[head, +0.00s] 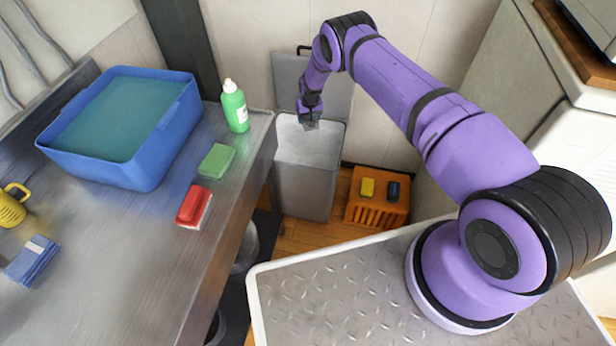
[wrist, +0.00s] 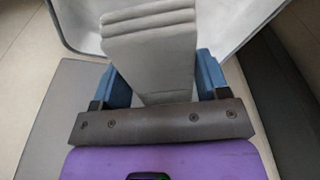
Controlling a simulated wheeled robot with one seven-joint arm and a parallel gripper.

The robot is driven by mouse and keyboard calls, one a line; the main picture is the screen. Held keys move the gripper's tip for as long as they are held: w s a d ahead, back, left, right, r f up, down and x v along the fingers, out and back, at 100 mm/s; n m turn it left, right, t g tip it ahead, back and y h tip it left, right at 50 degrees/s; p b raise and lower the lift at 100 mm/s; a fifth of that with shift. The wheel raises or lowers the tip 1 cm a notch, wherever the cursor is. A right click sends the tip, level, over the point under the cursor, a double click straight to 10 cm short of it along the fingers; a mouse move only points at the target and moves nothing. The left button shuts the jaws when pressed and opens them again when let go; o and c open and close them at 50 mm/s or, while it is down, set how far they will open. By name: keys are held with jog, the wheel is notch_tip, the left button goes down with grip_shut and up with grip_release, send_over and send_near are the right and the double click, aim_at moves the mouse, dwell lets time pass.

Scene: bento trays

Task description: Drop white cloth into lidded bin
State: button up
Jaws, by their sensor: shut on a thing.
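The white cloth (wrist: 150,45) is a pale grey-white folded stack. In the wrist view it sits between the two blue fingers of my gripper (wrist: 163,76), which is shut on it. In the head view my gripper (head: 311,122) hangs over the mouth of the lidded bin (head: 305,188), and the cloth is too small and covered to make out clearly. The bin is tall and grey with a pale inside. Its lid (head: 288,75) stands open at the back, partly behind my arm. The bin's pale rim (wrist: 80,38) also shows around the cloth in the wrist view.
A steel counter (head: 120,270) on the left bears a blue tub (head: 150,170), a green bottle (head: 235,108), a green sponge (head: 217,160), a red brush (head: 193,205), a blue folded cloth (head: 33,262) and a yellow mug (head: 10,208). An orange crate (head: 377,212) stands right of the bin.

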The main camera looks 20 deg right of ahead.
jog(key=shift+f, duration=2.75)
jog(key=o, duration=1.1)
jog(key=shift+c, duration=0.2)
jog(key=shift+r, duration=0.15)
jog(key=r, duration=0.3)
jog(key=s+r, duration=0.1)
jog(key=r, duration=0.6)
jog(key=shift+s+r, duration=0.15)
jog(key=shift+s, duration=0.2)
jog(key=shift+r, duration=0.1)
